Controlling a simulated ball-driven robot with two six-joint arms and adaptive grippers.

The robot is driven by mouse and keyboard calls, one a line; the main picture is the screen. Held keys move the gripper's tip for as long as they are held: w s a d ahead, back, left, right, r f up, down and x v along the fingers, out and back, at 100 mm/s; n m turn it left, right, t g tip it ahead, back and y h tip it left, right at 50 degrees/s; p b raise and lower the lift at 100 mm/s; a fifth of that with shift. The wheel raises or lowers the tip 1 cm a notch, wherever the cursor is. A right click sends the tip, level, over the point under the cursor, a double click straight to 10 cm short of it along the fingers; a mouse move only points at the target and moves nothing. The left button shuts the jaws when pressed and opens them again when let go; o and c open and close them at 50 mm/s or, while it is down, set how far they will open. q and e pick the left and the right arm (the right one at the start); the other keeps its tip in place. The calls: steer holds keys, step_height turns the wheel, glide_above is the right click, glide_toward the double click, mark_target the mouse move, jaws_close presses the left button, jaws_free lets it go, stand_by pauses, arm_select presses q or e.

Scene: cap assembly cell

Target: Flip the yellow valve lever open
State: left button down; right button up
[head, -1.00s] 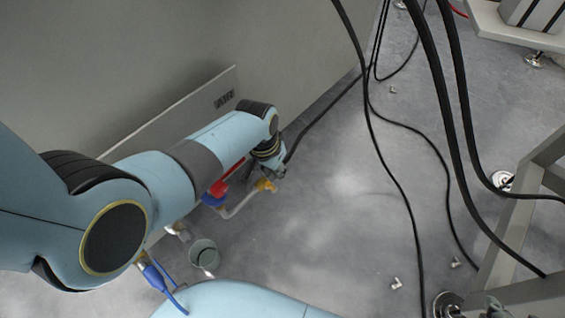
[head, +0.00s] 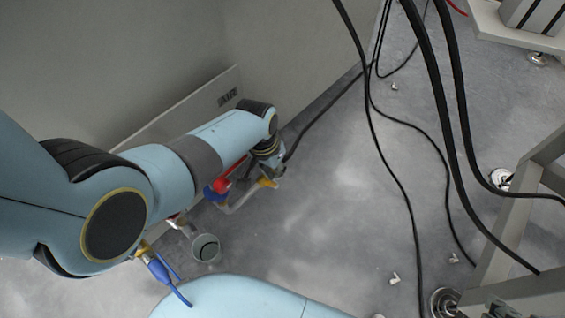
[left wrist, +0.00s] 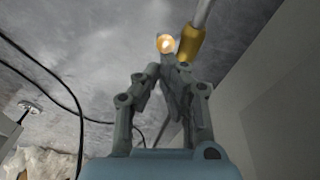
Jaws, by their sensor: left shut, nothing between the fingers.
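The yellow valve piece (head: 267,183) shows in the head view at the right end of a pale pipe, low beside the wall panel. My left gripper (head: 275,172) is right above it, partly hidden by my own wrist. In the left wrist view a yellow fitting (left wrist: 190,43) sits on a silver pipe, with a bright orange-yellow round end beside it. My left gripper (left wrist: 172,62) is shut and empty, its tips close below that round end. I cannot tell whether they touch, or how far the lever is turned. My right gripper is not in view.
Red and blue fittings (head: 218,187) sit on the pipework left of the yellow piece. A clear cup (head: 206,248) stands below. Black cables (head: 400,185) hang and run across the right side. A grey metal frame (head: 510,245) stands at the right. The floor between is mostly clear.

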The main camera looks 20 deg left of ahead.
arm_select(q)
steer(key=shift+r+p, duration=0.75)
steer(key=shift+r, duration=0.1)
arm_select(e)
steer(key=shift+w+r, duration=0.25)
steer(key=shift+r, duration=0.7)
arm_select(q)
step_height(320, 180, up, 12)
steer(key=s+a, duration=0.1)
steer(key=shift+s+f, duration=0.15)
steer(key=shift+s, duration=0.2)
steer(key=shift+w, duration=0.1)
steer(key=w+d+f+m+g+y, duration=0.2)
steer(key=w+d+g, duration=0.1)
steer(key=w+d, duration=0.3)
steer(key=shift+w+f+y, duration=0.25)
steer(key=shift+f+y, duration=0.05)
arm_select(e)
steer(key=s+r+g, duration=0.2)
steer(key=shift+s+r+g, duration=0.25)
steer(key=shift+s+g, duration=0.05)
